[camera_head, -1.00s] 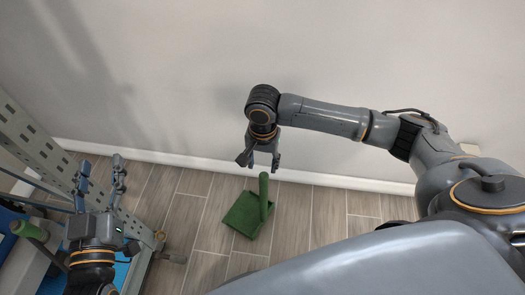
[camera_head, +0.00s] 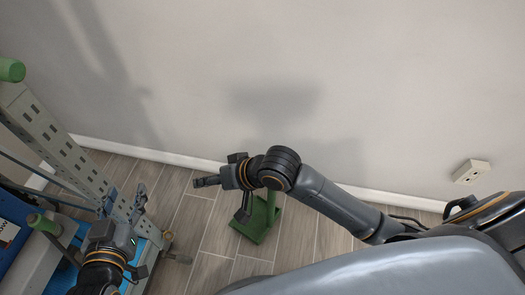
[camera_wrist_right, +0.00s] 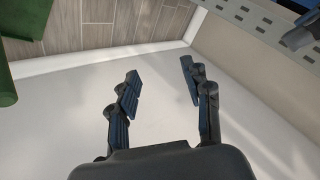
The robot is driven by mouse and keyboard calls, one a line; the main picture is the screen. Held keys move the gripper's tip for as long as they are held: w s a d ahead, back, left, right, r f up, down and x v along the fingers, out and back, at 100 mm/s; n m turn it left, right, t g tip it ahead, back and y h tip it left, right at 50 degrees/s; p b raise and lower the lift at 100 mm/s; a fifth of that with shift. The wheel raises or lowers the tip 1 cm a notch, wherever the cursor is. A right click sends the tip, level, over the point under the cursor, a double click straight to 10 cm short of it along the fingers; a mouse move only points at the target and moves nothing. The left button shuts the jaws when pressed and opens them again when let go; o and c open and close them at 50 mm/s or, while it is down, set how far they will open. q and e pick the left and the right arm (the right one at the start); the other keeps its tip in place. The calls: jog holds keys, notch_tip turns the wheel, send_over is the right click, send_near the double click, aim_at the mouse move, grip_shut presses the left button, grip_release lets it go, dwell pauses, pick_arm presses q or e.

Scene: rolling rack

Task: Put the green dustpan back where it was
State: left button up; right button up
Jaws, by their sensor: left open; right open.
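The green dustpan (camera_head: 262,226) is on the wood floor near the wall in the head view, partly hidden behind my right wrist. Green parts of it show at the left edge of the right wrist view (camera_wrist_right: 8,75). My right gripper (camera_head: 219,199) is open and empty, above and left of the dustpan. In the right wrist view my right gripper (camera_wrist_right: 159,75) has nothing between its fingers. My left gripper (camera_head: 125,197) is open and empty, beside the rack at the left.
A white box (camera_head: 470,172) is on the wall at right. Bare floor (camera_head: 190,222) lies between the rack and the dustpan.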

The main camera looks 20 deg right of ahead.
jog(key=s+d+r+n+t+h, duration=0.1)
jog(key=d+r+t+h, duration=0.1)
jog(key=d+r+t, duration=0.2)
jog(key=d+r+n+t+h, duration=0.1)
jog(key=d+r+t+h, duration=0.1)
jog(key=d, duration=0.6)
jog(key=shift+s+r+n+t, duration=0.3)
jog(key=shift+s+r+t, duration=0.1)
jog(key=shift+r+t, duration=0.5)
jog(key=shift+f, duration=0.1)
